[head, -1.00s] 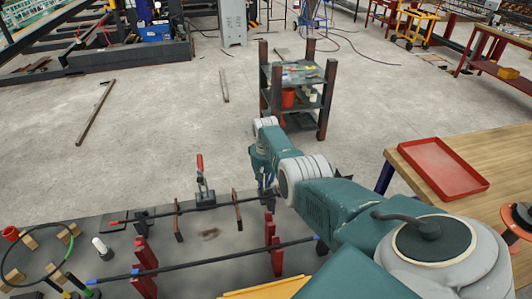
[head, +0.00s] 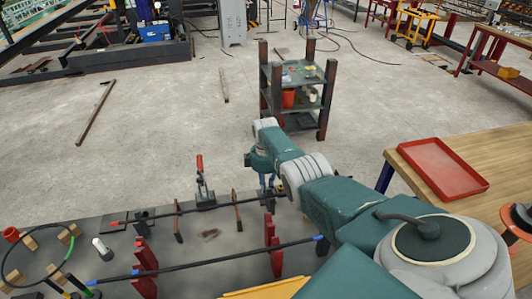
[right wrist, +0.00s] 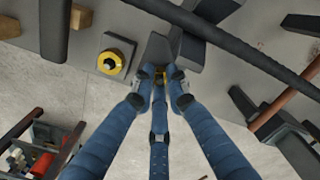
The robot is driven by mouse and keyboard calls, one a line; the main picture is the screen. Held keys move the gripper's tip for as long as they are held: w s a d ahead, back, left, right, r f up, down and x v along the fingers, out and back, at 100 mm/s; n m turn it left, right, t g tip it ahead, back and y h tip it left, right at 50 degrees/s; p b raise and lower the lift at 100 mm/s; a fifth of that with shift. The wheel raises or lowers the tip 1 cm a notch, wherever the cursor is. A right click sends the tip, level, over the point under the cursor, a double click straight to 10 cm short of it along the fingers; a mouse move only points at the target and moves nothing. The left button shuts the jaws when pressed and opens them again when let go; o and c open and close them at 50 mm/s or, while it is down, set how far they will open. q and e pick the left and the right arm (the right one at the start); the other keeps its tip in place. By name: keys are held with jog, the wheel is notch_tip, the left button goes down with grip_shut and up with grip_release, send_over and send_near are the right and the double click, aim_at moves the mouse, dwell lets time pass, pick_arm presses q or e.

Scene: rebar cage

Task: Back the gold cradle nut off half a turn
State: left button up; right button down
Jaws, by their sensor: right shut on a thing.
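My right gripper (right wrist: 160,78) has its blue fingers closed together at a small gold piece (right wrist: 159,73), apparently the gold cradle nut, beside a dark block. The fingertips cover most of it. In the head view the right gripper (head: 268,186) points down at the right end of the upper dark bar, and the nut cannot be made out there. A yellow ring with a black centre (right wrist: 111,62) sits on a square grey plate left of the fingers in the right wrist view, apart from them. My left gripper is not in view.
A long dark bar (right wrist: 235,38) crosses close to the fingers. Red posts (head: 272,243) and a second bar (head: 215,259) stand nearer on the grey bench. A red-handled clamp (head: 201,172) is left of the gripper. A shelf cart (head: 293,103) stands beyond, and a red tray (head: 436,168) lies at right.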

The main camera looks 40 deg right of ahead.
jog(key=shift+w+r+n, duration=0.3)
jog(key=shift+w+n, duration=0.15)
jog(key=shift+n, duration=0.15)
jog(key=c, duration=1.8)
grip_release()
jog(key=shift+c, duration=0.2)
jog(key=shift+o, duration=0.6)
jog(key=shift+a+f, duration=0.2)
jog(key=shift+s+d+r, duration=0.1)
jog(key=shift+s, duration=0.05)
jog(key=shift+r, duration=0.3)
notch_tip(320, 180, up, 11)
jog(key=shift+r, duration=0.15)
